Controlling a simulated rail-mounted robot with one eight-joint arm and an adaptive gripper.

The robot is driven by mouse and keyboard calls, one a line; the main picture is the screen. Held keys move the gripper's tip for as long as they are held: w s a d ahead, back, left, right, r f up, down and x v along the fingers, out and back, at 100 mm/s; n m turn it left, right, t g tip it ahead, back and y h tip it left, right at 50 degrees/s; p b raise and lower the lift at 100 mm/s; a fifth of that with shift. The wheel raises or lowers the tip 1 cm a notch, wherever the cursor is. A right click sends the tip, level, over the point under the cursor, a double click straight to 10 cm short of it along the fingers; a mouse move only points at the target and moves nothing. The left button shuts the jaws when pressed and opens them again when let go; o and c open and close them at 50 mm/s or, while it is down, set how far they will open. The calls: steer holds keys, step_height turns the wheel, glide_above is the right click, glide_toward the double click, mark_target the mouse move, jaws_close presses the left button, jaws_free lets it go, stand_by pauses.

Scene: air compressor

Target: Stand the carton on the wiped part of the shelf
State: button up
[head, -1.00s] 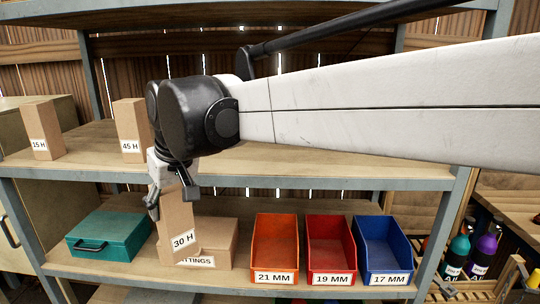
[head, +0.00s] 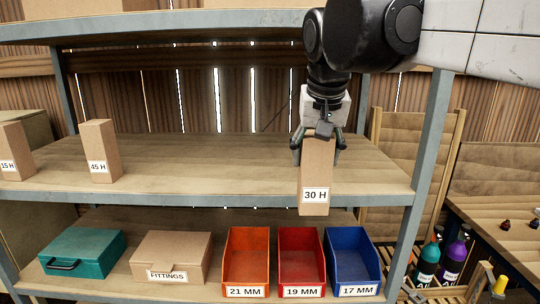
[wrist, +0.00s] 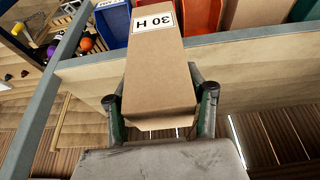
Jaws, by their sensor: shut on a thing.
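The carton (head: 316,178) is a tall brown box labelled 30 H, held upright in my gripper (head: 318,148). In the head view it hangs in front of the right end of the middle shelf (head: 220,165), its lower end overlapping the shelf's front edge. In the wrist view the carton (wrist: 160,75) sits between both fingers of my gripper (wrist: 160,108), which is shut on its top end. I cannot tell a wiped part of the shelf from the rest by its surface.
Cartons labelled 45 H (head: 101,150) and 15 H (head: 14,150) stand at the shelf's left. Below are a teal case (head: 82,252), a fittings box (head: 172,255) and orange (head: 247,260), red (head: 302,260) and blue (head: 352,260) bins. The shelf's middle is clear. A grey post (head: 425,150) bounds its right end.

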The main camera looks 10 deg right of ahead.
steer(key=w+d+p, duration=0.2)
steer(key=w, duration=1.4)
steer(key=shift+w+d+f+p, duration=0.3)
steer(key=shift+w+f, duration=0.1)
steer(key=shift+f, duration=0.05)
steer(key=o, duration=1.6)
